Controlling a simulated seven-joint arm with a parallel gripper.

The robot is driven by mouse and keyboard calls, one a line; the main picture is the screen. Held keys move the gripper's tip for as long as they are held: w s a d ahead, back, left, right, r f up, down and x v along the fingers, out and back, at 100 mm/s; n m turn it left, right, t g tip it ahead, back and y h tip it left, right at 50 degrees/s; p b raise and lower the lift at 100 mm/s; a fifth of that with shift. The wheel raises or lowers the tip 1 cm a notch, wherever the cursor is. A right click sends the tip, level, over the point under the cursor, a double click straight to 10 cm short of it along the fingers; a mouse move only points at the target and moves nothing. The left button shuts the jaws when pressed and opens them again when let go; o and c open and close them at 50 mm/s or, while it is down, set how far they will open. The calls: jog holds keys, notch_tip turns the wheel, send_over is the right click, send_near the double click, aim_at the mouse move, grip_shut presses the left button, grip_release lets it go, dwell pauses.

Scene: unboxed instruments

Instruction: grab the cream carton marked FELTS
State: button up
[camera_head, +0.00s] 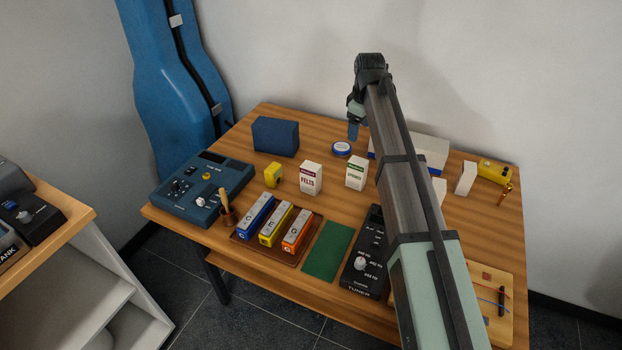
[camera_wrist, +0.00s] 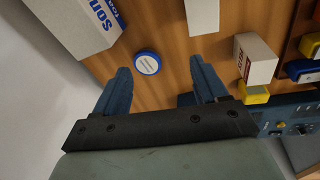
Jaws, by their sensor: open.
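The cream carton marked FELTS (camera_head: 311,179) stands upright on the wooden table, left of a similar carton with green print (camera_head: 356,173). In the wrist view, the FELTS carton (camera_wrist: 257,62) is at the right, its red lettering turned sideways. My gripper (camera_head: 353,131) is above the back of the table, behind and to the right of the FELTS carton. In the wrist view, my gripper (camera_wrist: 160,76) is open and empty, with its fingers apart. The carton is outside the fingers, to their right.
A round blue-and-white tin (camera_wrist: 148,63) shows between the fingers. A yellow block (camera_head: 274,175) is close left of the FELTS carton. A dark blue box (camera_head: 275,136) stands behind. Coloured bars on a brown tray (camera_head: 245,238) lie in front. A large white-and-blue box (camera_wrist: 76,20) is partly hidden by my arm.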

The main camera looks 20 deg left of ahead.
jog(key=n+g+h, duration=0.1)
jog(key=g, duration=0.1)
send_over(310, 165)
jog(key=shift+w+r, duration=0.1)
jog(key=shift+r, duration=0.2)
jog(key=shift+f, duration=0.3)
notch_tip(310, 165, down, 8)
jog(key=shift+r, duration=0.1)
jog(key=shift+s+d+f, duration=0.1)
jog(key=shift+f, duration=1.25)
jog(key=shift+s+d+f, duration=0.1)
jog(key=shift+f, duration=1.2)
jog(key=c, duration=1.1)
